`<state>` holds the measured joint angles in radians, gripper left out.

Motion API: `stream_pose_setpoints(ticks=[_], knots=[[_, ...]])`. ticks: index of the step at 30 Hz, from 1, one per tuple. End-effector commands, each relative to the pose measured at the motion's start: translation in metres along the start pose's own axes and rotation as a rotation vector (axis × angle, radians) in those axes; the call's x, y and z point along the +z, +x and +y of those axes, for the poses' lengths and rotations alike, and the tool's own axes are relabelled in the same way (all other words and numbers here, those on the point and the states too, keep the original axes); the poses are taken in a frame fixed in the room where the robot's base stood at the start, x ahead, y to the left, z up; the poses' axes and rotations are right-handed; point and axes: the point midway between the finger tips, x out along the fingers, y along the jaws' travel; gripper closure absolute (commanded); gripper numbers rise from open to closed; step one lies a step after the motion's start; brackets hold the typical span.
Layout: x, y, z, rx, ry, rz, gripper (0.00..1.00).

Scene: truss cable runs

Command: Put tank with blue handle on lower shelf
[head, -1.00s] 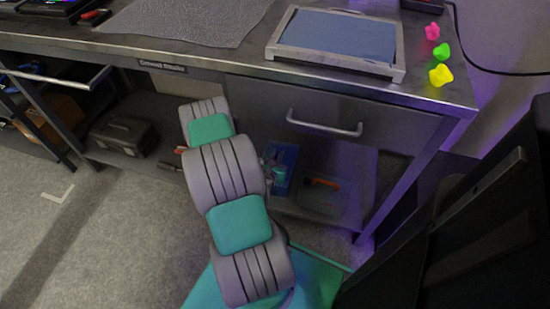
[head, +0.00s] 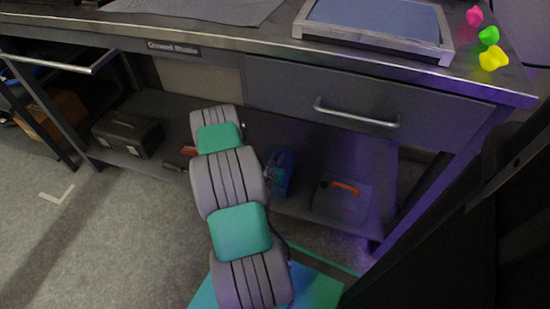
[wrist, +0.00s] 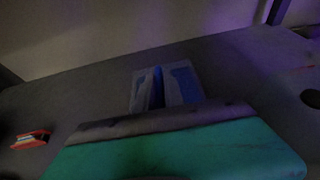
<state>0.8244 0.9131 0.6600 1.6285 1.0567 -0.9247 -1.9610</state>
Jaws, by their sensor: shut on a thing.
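A blue thing (head: 284,168), which I take to be the tank with the blue handle, shows beside the far end of my arm at lower shelf height. It also shows in the wrist view as a grey shape with blue parts (wrist: 184,84) just beyond my gripper's teal and grey body. My gripper is shut on it; the fingertips are mostly hidden. The lower shelf (head: 310,160) lies under the bench drawer. I cannot tell whether the tank touches the shelf.
A clear case with an orange handle (head: 342,200) is on the shelf to the right. A dark toolbox (head: 128,134) stands to the left, with a red item (head: 188,151) between it and my arm. The drawer handle (head: 356,114) and bench top (head: 245,35) overhang the shelf.

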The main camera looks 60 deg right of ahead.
Motion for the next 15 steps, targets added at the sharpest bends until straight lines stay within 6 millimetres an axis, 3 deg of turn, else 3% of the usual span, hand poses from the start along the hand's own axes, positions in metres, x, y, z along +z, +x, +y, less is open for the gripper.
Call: stream_pose_setpoints(ticks=[9,10,15], knots=[[0.0013,0.0018,0.0015,0.002,0.002,-0.006,1.00],[-0.0014,0.0008,0.0005,0.001,0.002,0.000,0.86],[-0.0010,0.0001,0.0015,0.003,0.001,0.000,0.72]])
